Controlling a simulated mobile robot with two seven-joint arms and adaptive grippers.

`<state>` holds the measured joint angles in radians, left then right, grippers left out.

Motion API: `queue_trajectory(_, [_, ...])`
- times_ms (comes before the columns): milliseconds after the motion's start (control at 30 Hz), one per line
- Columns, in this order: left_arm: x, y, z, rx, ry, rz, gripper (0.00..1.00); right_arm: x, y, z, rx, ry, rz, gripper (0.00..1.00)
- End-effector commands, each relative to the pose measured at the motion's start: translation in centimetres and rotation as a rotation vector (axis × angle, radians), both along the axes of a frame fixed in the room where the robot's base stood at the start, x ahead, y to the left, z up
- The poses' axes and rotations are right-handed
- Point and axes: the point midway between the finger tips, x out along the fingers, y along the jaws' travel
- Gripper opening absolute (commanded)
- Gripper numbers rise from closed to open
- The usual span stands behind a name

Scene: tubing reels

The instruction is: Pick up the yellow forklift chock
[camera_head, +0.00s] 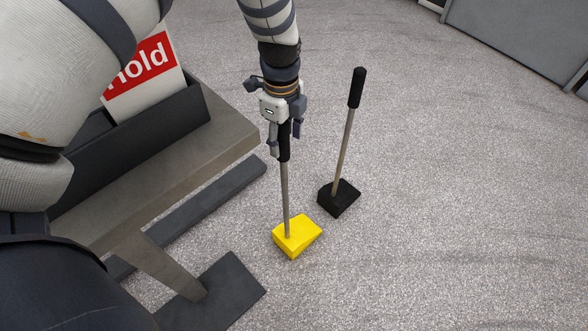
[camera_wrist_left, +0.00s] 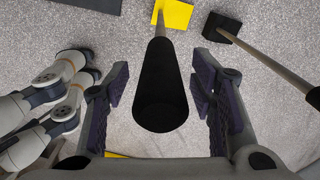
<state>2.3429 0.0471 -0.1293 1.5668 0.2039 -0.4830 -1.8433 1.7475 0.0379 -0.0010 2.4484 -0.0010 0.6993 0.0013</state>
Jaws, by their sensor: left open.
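The yellow forklift chock (camera_head: 297,236) stands on the floor, with a thin grey rod rising from it to a black handle (camera_head: 284,142). In the left wrist view its yellow block (camera_wrist_left: 174,14) shows at the top edge and its black handle (camera_wrist_left: 161,88) fills the middle. My left gripper (camera_head: 284,146) is open around the handle's upper part. In the left wrist view the fingers (camera_wrist_left: 160,92) stand on either side of the handle with gaps, apart from it. My right gripper does not show in either view.
A black chock (camera_head: 339,198) with its own upright rod and black grip (camera_head: 357,88) stands close on the right. A grey bench (camera_head: 185,160) holds a dark tray (camera_head: 160,136) with a red and white sign (camera_head: 143,72) on the left. Open floor lies to the right.

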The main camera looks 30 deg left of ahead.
Motion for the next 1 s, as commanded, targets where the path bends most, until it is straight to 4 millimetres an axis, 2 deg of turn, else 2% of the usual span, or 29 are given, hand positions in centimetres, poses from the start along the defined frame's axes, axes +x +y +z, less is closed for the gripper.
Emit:
queue_trajectory(67, [0.0,0.0,-0.6,0.0,-0.001,0.0,0.51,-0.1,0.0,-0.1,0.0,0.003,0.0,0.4])
queue_trajectory(267, [0.1,0.0,-0.5,0.0,-0.004,0.0,0.51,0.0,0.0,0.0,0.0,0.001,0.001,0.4])
queue_trajectory(400, [0.1,0.0,-0.5,0.0,-0.003,0.0,0.19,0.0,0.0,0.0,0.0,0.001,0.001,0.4])
queue_trajectory(500, [0.1,0.0,-0.5,0.0,-0.004,0.0,0.0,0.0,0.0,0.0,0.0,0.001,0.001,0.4])
queue_trajectory(867, [0.3,0.0,-0.2,0.001,-0.01,0.001,0.0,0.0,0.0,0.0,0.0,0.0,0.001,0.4])
queue_trajectory(1000, [0.4,0.0,1.9,0.0,-0.016,0.0,0.0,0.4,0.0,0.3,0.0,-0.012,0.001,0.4])
